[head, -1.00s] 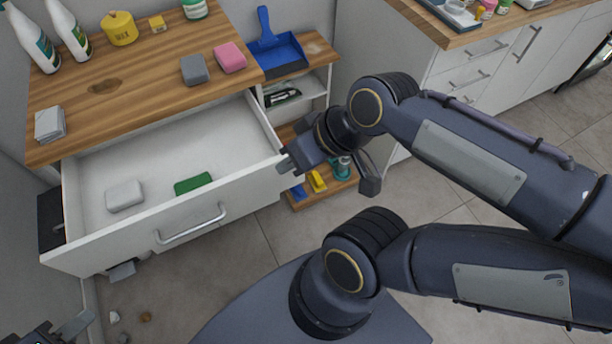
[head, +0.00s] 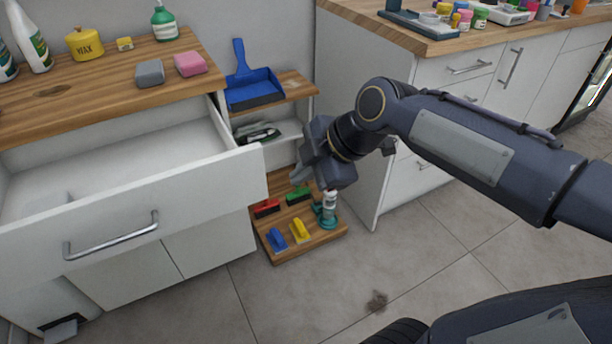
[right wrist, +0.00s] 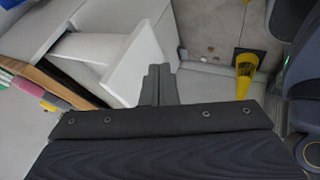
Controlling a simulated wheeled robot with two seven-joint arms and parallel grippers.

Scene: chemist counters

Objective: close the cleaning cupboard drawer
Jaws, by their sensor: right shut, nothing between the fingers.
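The cleaning cupboard drawer (head: 190,205) stands open at the left of the head view, its white front pulled out well past the wooden counter edge. It has a grey bar handle (head: 110,238). My right gripper (head: 301,174) is shut and empty, just right of the drawer front's right end, with a gap showing in the picture. In the right wrist view, the shut fingers (right wrist: 159,84) point towards the drawer front (right wrist: 136,68); contact cannot be told. My left gripper is out of view.
A white counter unit (head: 395,150) stands behind my right arm. The wrist view shows a yellow cone (right wrist: 245,72).

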